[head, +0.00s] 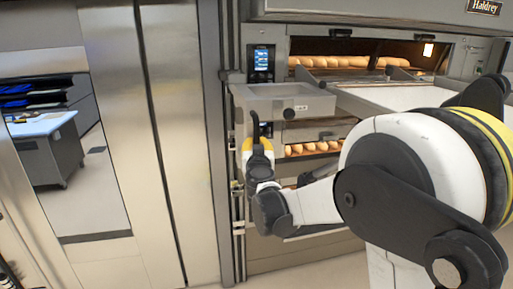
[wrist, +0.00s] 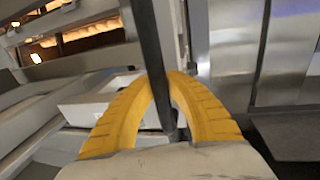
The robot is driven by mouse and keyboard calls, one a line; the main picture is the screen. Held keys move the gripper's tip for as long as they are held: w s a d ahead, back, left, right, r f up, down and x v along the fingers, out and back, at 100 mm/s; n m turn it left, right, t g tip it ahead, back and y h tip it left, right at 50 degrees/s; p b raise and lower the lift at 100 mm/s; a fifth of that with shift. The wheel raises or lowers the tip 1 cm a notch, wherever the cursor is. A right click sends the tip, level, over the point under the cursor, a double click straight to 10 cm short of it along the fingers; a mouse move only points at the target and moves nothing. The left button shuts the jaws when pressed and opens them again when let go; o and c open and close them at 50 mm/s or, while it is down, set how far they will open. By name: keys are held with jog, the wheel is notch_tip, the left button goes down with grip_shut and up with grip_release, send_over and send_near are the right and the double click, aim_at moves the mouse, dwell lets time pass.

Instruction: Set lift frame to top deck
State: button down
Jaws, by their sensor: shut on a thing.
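The lift frame (head: 285,107) is a pale grey metal frame in front of the deck oven, in the middle of the head view. It sits just below the top deck opening (head: 345,70) and above the lower opening with bread. Its pale front box also shows in the wrist view (wrist: 95,108). My gripper (head: 257,148) has yellow fingers closed around a dark upright bar (wrist: 152,60) at the left of the frame. The bar runs between the fingers in the wrist view. My arm hides the right part of the oven and frame.
Loaves (head: 340,62) lie in the lit top deck, and more bread (head: 313,149) shows in the lower one. A control panel (head: 261,63) is left of the top deck. Steel doors (head: 180,150) stand close on the left. A worktable (head: 45,125) appears farther left.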

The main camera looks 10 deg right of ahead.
jog(key=c, duration=1.7)
grip_release()
jog(key=shift+f, duration=0.1)
jog(key=shift+c, duration=0.2)
jog(key=o, duration=0.4)
jog(key=shift+s, duration=0.15)
jog(key=shift+o, duration=0.2)
jog(key=shift+s+a, duration=0.1)
jog(key=s+a, duration=0.2)
jog(key=s, duration=0.9)
jog(key=shift+s+a, duration=0.15)
jog(key=shift+s, duration=0.25)
